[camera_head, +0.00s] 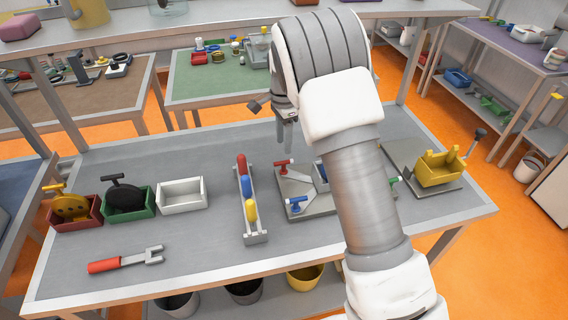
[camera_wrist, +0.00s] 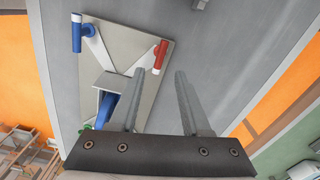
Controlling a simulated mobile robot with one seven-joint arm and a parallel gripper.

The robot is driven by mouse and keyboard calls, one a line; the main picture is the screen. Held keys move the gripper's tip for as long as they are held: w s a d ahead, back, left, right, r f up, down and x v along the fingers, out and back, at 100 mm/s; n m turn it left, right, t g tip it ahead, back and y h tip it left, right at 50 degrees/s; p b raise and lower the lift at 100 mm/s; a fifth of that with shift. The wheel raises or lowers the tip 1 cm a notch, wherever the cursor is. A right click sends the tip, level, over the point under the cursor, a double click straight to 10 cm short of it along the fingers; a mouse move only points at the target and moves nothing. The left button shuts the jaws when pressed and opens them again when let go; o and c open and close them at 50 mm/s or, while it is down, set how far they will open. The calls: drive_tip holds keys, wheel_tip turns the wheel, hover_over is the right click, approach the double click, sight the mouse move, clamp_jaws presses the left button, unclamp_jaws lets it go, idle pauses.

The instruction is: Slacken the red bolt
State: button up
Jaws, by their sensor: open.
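The red bolt (camera_head: 284,163) has a red head and a white part, and sits at a corner of a grey plate (camera_head: 308,209) on the table. In the wrist view the red bolt (camera_wrist: 160,56) lies just beyond my two fingertips, roughly in line with the space between them. My gripper (camera_head: 287,138) is open and empty above the plate's far left side; its parted fingers also show in the wrist view (camera_wrist: 160,74). I see no contact with the bolt.
A blue bolt (camera_head: 298,203) sits at the plate's near left corner. A green bolt (camera_head: 394,180) is partly hidden by my arm. A rack of coloured handles (camera_head: 251,238) stands left of the plate; a red-handled wrench (camera_head: 106,265) lies front left. Bare table lies between bins and rack.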

sight(284, 161)
wheel_tip(284, 161, down, 10)
drive_tip(key=shift+r+p, duration=0.15)
drive_tip(key=shift+p, duration=0.15)
drive_tip(key=shift+c, duration=0.3)
clamp_jaws()
